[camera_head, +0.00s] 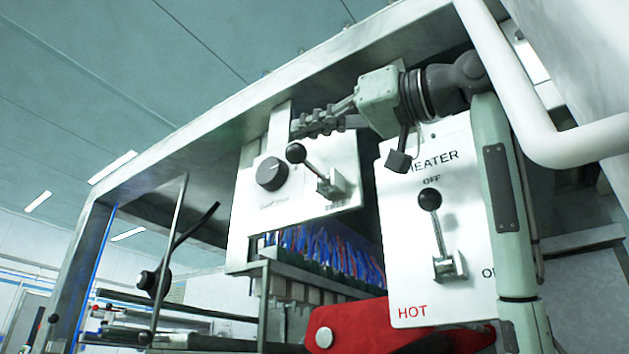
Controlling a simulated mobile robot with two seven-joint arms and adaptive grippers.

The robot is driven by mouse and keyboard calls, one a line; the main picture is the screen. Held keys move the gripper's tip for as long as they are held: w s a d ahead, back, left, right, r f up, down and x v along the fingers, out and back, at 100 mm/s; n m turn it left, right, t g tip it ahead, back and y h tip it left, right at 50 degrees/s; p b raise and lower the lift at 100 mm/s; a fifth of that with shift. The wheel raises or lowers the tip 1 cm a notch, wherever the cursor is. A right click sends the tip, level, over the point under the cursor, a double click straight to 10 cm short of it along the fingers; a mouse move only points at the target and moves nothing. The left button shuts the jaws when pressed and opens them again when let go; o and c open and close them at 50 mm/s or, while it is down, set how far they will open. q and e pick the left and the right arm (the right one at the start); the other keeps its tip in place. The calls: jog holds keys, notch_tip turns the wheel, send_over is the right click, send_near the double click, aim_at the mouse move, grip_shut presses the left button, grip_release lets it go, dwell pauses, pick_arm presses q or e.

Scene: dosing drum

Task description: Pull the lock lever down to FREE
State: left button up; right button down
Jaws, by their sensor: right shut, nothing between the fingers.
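A lever with a black ball knob (296,153) sits on a white panel (250,215) in the middle of the view. Its rod slants up and left from a metal bracket (332,184). The panel's small labels are too small to read, so I cannot confirm that this is the lock lever. My right gripper (300,126) comes in from the right, in front of the panel's upper edge. It is shut and empty, its fingers just above the ball knob and apparently apart from it. My left gripper is not in view.
A black dial (271,173) is left of the lever. A heater panel (400,270) marked OFF and HOT, with its own ball lever (430,200), stands to the right. A white pipe (570,148) bends at upper right. A red part (350,325) lies below.

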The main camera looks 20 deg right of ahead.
pick_arm(q)
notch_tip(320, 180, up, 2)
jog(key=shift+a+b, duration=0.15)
jog(key=shift+b, duration=0.15)
pick_arm(e)
jog(key=shift+s+a+f+n, duration=0.2)
jog(key=shift+f+n, duration=0.25)
jog(key=shift+f, duration=0.15)
jog(key=shift+s+a+f+n, duration=0.1)
jog(key=shift+a+f+n, duration=0.1)
jog(key=shift+f+n, duration=0.3)
jog(key=shift+f, duration=0.1)
notch_tip(320, 180, up, 10)
dwell(0.5)
